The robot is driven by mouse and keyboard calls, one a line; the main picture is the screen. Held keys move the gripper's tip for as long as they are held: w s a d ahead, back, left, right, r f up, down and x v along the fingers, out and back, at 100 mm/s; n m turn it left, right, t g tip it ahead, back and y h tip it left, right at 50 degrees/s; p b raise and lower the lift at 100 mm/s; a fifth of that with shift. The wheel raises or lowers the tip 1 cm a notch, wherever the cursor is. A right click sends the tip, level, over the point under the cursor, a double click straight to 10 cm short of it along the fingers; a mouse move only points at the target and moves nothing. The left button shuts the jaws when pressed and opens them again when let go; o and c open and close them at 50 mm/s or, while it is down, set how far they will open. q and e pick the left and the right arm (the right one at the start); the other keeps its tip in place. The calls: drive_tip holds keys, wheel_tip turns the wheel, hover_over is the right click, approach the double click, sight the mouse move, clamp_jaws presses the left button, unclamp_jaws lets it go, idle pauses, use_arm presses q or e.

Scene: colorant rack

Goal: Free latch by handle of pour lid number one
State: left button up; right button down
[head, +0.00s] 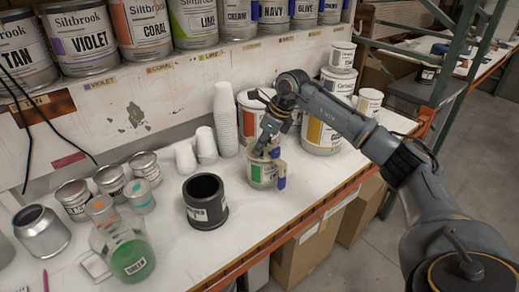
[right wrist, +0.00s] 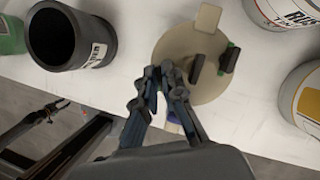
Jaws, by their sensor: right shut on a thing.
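A small can (head: 261,178) with a green and white label stands on the white bench. A tan pour lid (head: 256,160) sits on it, with a blue part (head: 281,183) at its right side. The lid also shows as a round tan plate in the right wrist view (right wrist: 165,47), with two dark upright pieces (right wrist: 228,58) on top. My right gripper (head: 266,146) is shut on the lid at its edge; its fingers (right wrist: 163,72) hide the exact part held, so I cannot tell whether this is the handle. My left gripper is not in view.
A black cylinder (head: 205,205) stands left of the can and also shows in the right wrist view (right wrist: 52,38). Stacked white cups (head: 224,120) and large paint cans (head: 322,135) stand behind. A green-filled jug (head: 128,252) is at front left. The bench's orange edge (head: 310,223) is close in front.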

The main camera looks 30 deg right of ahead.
drive_tip(key=n+g, duration=0.1)
drive_tip(key=n, duration=0.1)
drive_tip(key=n+y, duration=0.1)
drive_tip(key=n, duration=0.2)
drive_tip(key=shift+w+n+g, duration=0.15)
drive_tip(key=shift+n+g, duration=0.15)
drive_tip(key=shift+g, duration=0.1)
drive_tip(key=shift+n+g+y+b, duration=0.4)
drive_tip(key=shift+n+g, duration=0.4)
drive_tip(key=shift+n, duration=1.4)
drive_tip(key=c, duration=1.7)
unclamp_jaws()
drive_tip(key=shift+c, duration=0.2)
drive_tip(key=v, duration=1.2)
